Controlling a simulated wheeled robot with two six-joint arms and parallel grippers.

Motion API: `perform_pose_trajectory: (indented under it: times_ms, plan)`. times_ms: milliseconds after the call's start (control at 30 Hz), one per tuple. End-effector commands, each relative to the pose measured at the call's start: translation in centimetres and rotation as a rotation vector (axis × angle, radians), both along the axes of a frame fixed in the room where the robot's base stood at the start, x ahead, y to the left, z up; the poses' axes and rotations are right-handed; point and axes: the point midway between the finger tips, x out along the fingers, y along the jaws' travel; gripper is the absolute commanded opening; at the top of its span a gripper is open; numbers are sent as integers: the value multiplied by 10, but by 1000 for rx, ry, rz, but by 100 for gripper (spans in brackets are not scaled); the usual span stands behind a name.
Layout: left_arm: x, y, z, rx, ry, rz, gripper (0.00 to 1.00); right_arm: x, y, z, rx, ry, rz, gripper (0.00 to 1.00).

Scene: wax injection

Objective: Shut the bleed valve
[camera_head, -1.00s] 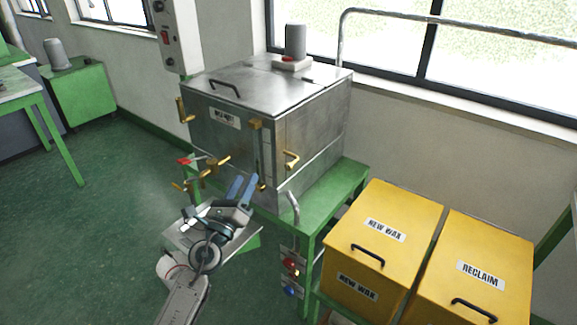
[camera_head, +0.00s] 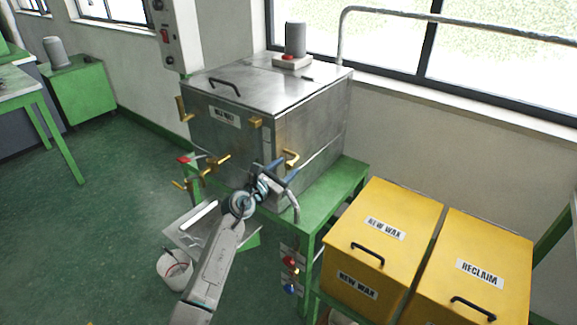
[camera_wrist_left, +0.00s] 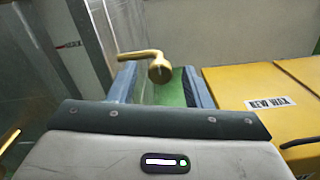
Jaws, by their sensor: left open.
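A steel wax tank (camera_head: 310,125) carries several brass fittings, and no label marks which one is the bleed valve. A brass lever (camera_head: 291,158) sticks out of the tank's right side. My left gripper (camera_head: 279,172) is open just below and in front of this lever. In the left wrist view the bent brass lever (camera_wrist_left: 140,55) has its round end between and ahead of my open fingers (camera_wrist_left: 160,85); I cannot tell whether they touch. Another brass fitting (camera_head: 217,163) and a red-tipped lever (camera_head: 185,160) are at the tank's lower front. My right gripper is not in view.
The tank stands on a green bench (camera_head: 345,182). A yellow new-wax bin (camera_head: 400,215) and a yellow reclaim bin (camera_head: 500,245) stand to the right. A white bucket (camera_head: 175,270) is on the floor beside my left arm. The green floor at left is open.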

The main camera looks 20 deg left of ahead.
Motion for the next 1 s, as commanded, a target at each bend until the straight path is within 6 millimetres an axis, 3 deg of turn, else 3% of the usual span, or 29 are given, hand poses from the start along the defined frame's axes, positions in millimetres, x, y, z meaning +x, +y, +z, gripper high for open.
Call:
perform_pose_trajectory:
  times_ms: [200, 467, 500, 733, 1000]
  plan:
    - [17, -6, 0, 0, 0, 0, 45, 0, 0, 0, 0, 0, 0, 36]
    - [18, -7, 0, 0, 0, 0, 45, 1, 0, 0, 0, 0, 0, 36]
    - [18, -7, 0, 0, 0, 0, 43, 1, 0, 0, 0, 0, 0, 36]
    - [18, -7, 0, 0, 0, 0, 0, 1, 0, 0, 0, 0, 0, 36]
    - [18, -7, 1, -23, 9, 0, 0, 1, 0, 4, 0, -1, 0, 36]
